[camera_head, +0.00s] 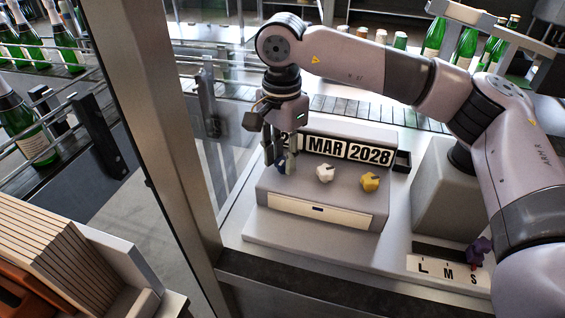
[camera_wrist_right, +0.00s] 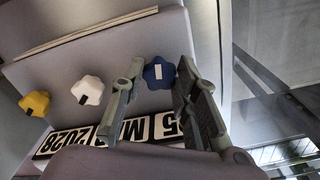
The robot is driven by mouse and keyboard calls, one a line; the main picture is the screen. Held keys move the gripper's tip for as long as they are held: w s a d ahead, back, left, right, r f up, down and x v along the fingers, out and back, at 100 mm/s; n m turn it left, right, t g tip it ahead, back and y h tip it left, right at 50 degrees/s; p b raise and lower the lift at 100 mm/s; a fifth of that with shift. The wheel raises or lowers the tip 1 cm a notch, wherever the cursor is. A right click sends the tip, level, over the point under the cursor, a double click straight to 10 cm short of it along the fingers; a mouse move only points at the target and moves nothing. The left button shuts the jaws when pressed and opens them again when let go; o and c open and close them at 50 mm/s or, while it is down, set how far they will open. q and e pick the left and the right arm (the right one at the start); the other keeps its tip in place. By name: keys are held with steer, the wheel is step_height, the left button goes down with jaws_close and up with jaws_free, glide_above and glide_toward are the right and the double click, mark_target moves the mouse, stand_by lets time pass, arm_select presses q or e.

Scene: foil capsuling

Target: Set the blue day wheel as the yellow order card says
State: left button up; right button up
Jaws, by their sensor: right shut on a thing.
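The blue day wheel (camera_wrist_right: 158,72) is a lobed knob with a white mark, on the sloped grey front of the date unit (camera_head: 330,207). My right gripper (camera_head: 280,150) is shut on it, and in the right wrist view its two fingers (camera_wrist_right: 158,98) stand either side of the wheel. In the right wrist view part of a day digit, perhaps a 5, shows between the fingers. I see no yellow order card. My left gripper is not in view.
A white knob (camera_head: 325,173) and a yellow knob (camera_head: 370,182) sit right of the blue wheel. A small dark box (camera_head: 402,161) stands beside the display. An L M S plate (camera_head: 447,271) with a purple knob (camera_head: 479,250) lies front right. A metal post (camera_head: 160,120) stands left.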

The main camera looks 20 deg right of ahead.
mark_target(281, 161)
steer(key=shift+m+b, duration=0.4)
steer(key=shift+m, duration=0.5)
steer(key=o, duration=1.2)
steer(key=shift+c, duration=0.2)
step_height(281, 161, up, 12)
